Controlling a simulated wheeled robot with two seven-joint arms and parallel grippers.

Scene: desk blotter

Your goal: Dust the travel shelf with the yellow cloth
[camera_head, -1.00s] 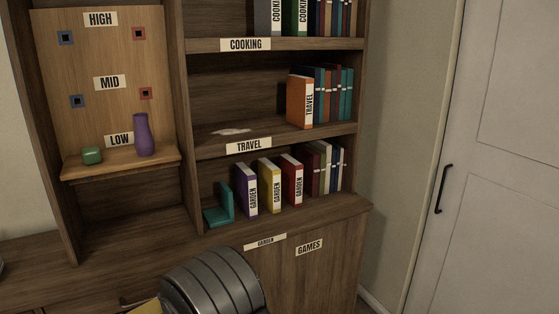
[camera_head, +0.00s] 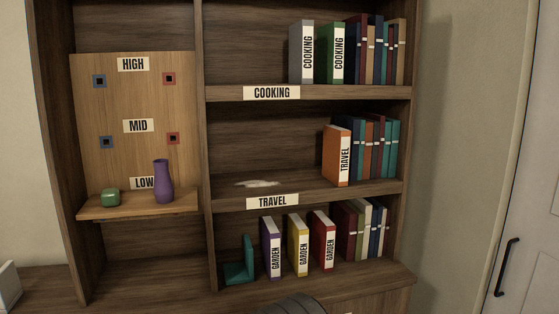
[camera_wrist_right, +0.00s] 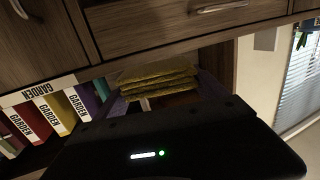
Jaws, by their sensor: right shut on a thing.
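The travel shelf (camera_head: 365,188) is the middle board of the bookcase and carries a TRAVEL label (camera_head: 272,201). A pale dust patch (camera_head: 257,183) lies on its left part, with an orange TRAVEL book (camera_head: 337,156) to the right. The yellow cloth (camera_wrist_right: 158,78) is folded in layers and shows in the right wrist view. My right gripper (camera_wrist_right: 160,92) is shut on the cloth, in front of the bookcase. The head view shows only a grey part of my arm at the bottom edge, without the cloth. My left gripper is in neither view.
A row of books (camera_head: 375,150) fills the travel shelf's right end. Garden books (camera_head: 298,247) and a teal bookend (camera_head: 240,263) stand below. The travel shelf's left part is clear of books.

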